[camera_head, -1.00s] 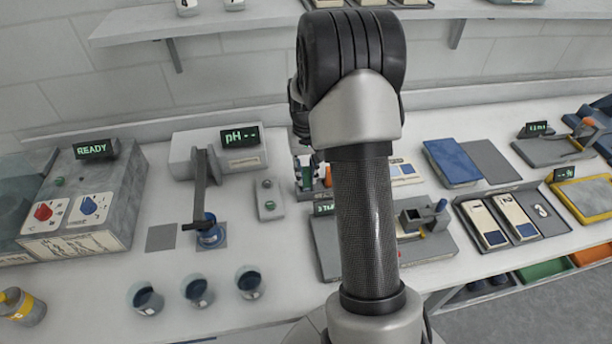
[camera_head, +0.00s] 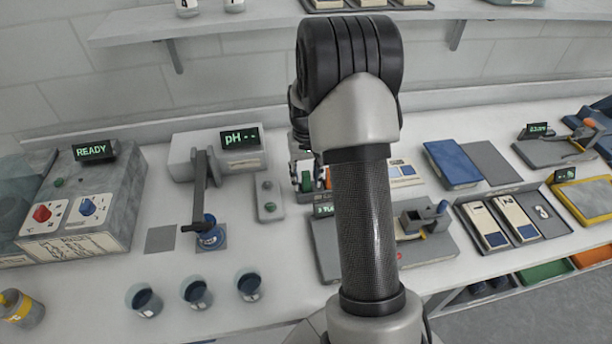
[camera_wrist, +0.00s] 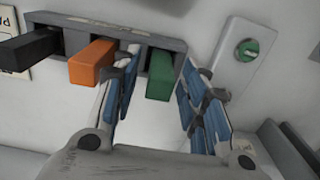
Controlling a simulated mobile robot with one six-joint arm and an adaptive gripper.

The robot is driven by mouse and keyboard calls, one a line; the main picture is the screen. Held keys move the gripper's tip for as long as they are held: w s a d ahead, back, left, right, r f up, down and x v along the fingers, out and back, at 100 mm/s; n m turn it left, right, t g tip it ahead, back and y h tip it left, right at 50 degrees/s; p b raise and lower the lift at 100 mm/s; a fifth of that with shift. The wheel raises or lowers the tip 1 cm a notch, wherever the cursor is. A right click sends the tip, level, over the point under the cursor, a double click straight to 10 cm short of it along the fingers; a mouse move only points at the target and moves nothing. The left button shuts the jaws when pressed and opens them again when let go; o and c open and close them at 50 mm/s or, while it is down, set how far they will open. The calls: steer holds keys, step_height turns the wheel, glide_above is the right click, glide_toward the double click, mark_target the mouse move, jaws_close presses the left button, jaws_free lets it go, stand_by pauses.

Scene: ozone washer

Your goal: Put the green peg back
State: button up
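The green peg (camera_wrist: 160,76) sits at the right-hand slot of a grey rack (camera_wrist: 112,24) in the wrist view, its end sticking out towards the camera. My gripper (camera_wrist: 163,84) is open, with one blue-padded finger on each side of the green peg and visible gaps on both sides. In the rack, an orange peg (camera_wrist: 91,62) is left of it, close to my left finger, and a black peg (camera_wrist: 28,50) is farther left. In the head view the green peg (camera_head: 307,182) is small and partly hidden by my gripper and arm.
A grey panel with a green round knob (camera_wrist: 247,50) stands close to my right finger. In the head view, a pH meter (camera_head: 218,152), a blue bottle (camera_head: 210,234) and several dark-filled beakers (camera_head: 197,292) stand to the left. The front middle of the bench is clear.

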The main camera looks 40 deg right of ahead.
steer(key=shift+r, duration=0.1)
step_height(320, 180, up, 12)
steer(key=p, duration=0.3)
steer(key=s+a+r+n+t, duration=0.1)
steer(key=s+a+r, duration=0.2)
steer(key=a+r, duration=0.45)
steer(key=s+a+r+n+t, duration=0.1)
steer(key=s+a+r+n, duration=0.1)
steer(key=s+a, duration=0.5)
steer(key=s+a+r+n+t, duration=0.2)
steer(key=s+a, duration=0.6)
steer(key=s, duration=0.5)
steer(key=shift+s+a+r+t, duration=0.2)
steer(key=shift+s+r+t, duration=0.15)
steer(key=shift+r, duration=0.35)
